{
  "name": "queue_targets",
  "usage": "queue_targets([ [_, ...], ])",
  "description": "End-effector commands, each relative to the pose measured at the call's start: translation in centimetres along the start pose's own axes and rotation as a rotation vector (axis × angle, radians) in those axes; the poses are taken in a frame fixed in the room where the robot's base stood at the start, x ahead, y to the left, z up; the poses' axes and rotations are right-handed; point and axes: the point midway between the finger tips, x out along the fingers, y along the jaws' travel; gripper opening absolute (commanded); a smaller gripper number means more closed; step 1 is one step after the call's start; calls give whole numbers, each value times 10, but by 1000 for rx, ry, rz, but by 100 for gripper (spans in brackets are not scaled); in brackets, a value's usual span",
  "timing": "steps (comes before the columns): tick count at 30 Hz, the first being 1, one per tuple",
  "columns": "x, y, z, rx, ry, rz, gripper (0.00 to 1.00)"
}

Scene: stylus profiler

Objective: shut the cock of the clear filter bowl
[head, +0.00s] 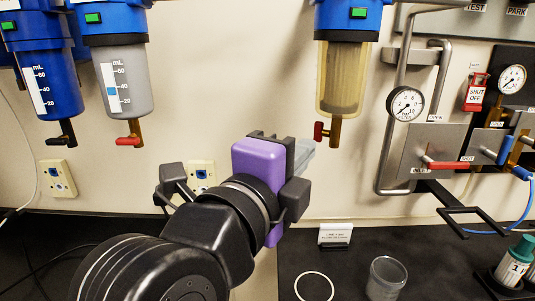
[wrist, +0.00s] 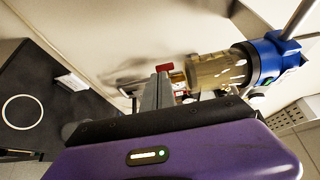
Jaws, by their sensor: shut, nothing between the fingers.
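The clear filter bowl (head: 339,80), tinted yellowish, hangs under a blue head at the upper middle. It also shows in the wrist view (wrist: 218,70). Its brass cock (head: 335,131) is at the bottom, with a red handle (head: 319,131) sticking out to the left, seen foreshortened. In the wrist view the red handle (wrist: 165,67) is just beyond the fingertips. My gripper (head: 304,150) is shut and empty, below and a little left of the cock. In the wrist view its fingers (wrist: 160,82) partly hide the cock; I cannot tell whether they touch it.
A grey bowl (head: 124,85) with a red-handled cock and a blue bowl (head: 48,85) with a black-handled one hang at left. A gauge and pipe panel (head: 430,150) stands at right. A glass jar (head: 386,278) and a small sign (head: 335,235) are on the dark bench below.

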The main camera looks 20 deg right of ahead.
Motion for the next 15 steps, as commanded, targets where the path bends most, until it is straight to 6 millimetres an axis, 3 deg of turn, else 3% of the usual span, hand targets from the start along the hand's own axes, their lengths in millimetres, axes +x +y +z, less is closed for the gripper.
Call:
queue_targets([
  [6,26,-2,0,-3,1,0,0],
  [15,34,0,0,0,-1,0,0],
])
